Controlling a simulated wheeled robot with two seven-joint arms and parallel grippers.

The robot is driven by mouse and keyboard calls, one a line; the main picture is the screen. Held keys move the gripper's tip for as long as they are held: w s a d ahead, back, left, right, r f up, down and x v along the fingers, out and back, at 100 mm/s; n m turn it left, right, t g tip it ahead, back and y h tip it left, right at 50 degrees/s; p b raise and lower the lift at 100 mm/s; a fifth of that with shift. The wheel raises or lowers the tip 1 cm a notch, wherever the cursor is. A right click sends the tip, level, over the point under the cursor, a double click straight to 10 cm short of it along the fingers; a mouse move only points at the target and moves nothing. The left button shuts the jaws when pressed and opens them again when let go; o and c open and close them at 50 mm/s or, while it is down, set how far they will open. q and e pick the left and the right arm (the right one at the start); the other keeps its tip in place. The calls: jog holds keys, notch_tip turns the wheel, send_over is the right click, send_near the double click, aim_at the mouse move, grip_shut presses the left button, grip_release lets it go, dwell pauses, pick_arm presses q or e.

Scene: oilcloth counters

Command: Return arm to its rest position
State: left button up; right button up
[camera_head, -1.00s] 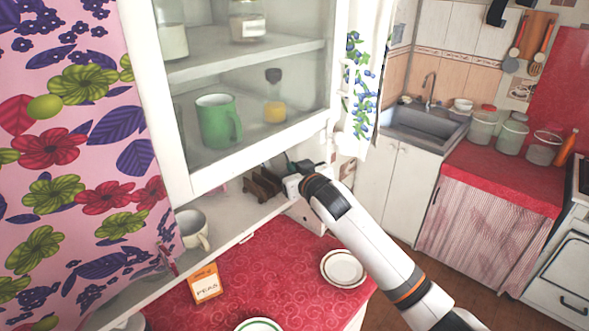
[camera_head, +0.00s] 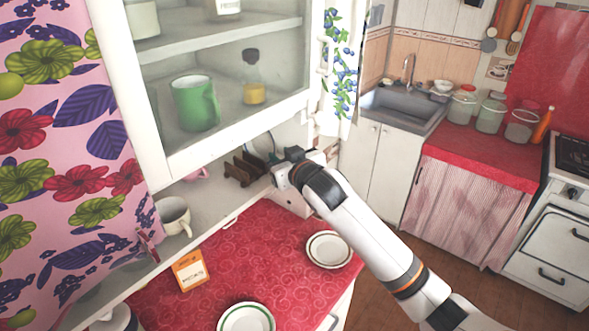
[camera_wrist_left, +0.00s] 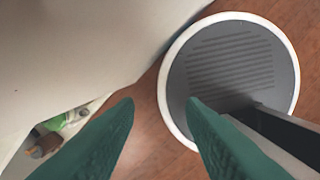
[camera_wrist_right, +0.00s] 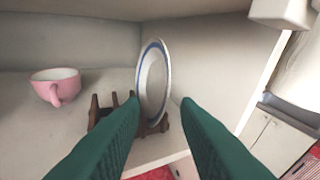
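My right arm reaches from the lower right of the head view to the lower shelf of the white cabinet. My right gripper (camera_wrist_right: 160,105) is open and empty in the right wrist view, its green fingers apart. A white plate with a blue ring (camera_wrist_right: 153,82) stands upright in a dark wooden rack (camera_wrist_right: 105,112) just beyond the fingers. The rack also shows in the head view (camera_head: 247,168), left of the gripper. My left gripper (camera_wrist_left: 165,105) is open and empty over the wooden floor and is out of the head view.
A pink cup (camera_wrist_right: 55,86) sits left of the rack. The cabinet's side wall (camera_wrist_right: 225,65) is close on the right. On the red counter (camera_head: 250,265) are an orange box (camera_head: 189,270), a white plate (camera_head: 328,250) and a green-rimmed plate (camera_head: 246,318). A cream mug (camera_head: 174,216) stands on the shelf.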

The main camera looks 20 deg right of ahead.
jog(key=b+v, duration=0.2)
jog(key=v, duration=0.6)
jog(key=s+f+g+h, duration=0.1)
jog(key=s+f+g, duration=0.2)
jog(key=s+f, duration=0.4)
jog(key=s+f+g, duration=0.2)
jog(key=s+f, duration=0.3)
jog(key=f, duration=0.5)
jog(key=s+d+f+g, duration=0.1)
jog(key=s+f+g, duration=0.1)
jog(key=s+f, duration=0.35)
jog(key=s+d+f+g+h, duration=0.1)
jog(key=s+f+g, duration=0.15)
jog(key=s, duration=0.55)
jog(key=s+d+f+g, duration=0.1)
jog(key=s+f+g, duration=0.15)
jog(key=s, duration=0.45)
notch_tip(320, 180, down, 31)
jog(key=s+g+b, duration=0.1)
jog(key=s+b, duration=0.1)
jog(key=b, duration=0.2)
jog(key=s+d+f+g+b, duration=0.1)
jog(key=s+d+f+b, duration=0.1)
jog(key=s+f, duration=1.4)
notch_tip(320, 180, down, 3)
jog(key=shift+d+f+b, duration=0.1)
jog(key=shift+d+b, duration=0.25)
jog(key=shift+b, duration=0.15)
